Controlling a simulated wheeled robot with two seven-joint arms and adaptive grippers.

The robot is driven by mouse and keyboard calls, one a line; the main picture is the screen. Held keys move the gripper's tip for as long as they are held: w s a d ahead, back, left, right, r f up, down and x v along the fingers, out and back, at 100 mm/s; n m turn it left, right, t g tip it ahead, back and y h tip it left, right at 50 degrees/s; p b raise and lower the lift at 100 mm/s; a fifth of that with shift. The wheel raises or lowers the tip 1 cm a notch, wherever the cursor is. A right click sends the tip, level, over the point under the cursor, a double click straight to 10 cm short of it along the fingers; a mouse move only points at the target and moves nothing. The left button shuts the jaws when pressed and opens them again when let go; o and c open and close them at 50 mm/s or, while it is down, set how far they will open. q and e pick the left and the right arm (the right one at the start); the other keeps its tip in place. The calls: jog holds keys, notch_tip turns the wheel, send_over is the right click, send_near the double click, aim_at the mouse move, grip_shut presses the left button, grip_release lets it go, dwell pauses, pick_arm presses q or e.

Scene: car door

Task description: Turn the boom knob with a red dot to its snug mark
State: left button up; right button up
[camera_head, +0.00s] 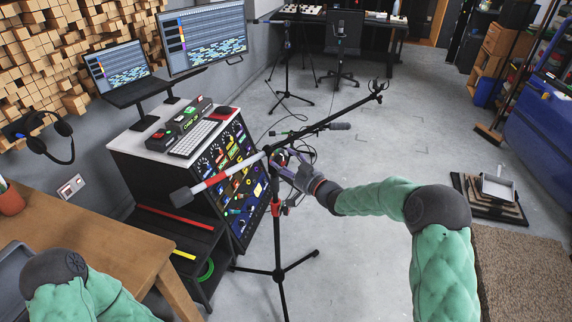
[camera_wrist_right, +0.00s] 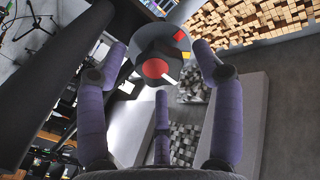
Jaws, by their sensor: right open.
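The boom knob (camera_wrist_right: 147,52) is a dark round knob with a red dot (camera_wrist_right: 155,68) on its face in the right wrist view. A yellow mark and a red mark show at its right edge. My right gripper (camera_wrist_right: 160,66) is open, with purple fingers on either side of the knob and one below it; I cannot tell whether they touch it. In the head view my right gripper (camera_head: 286,165) is at the boom clamp of the microphone stand (camera_head: 276,230) and hides the knob. The boom (camera_head: 330,118) slants up to the right. My left gripper is out of view.
A rack with a colourful panel (camera_head: 232,180) stands close left of the stand. A wooden desk (camera_head: 90,235) is at lower left. Another stand (camera_head: 289,70) is behind.

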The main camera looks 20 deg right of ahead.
jog(key=c, duration=1.1)
jog(key=shift+c, duration=0.2)
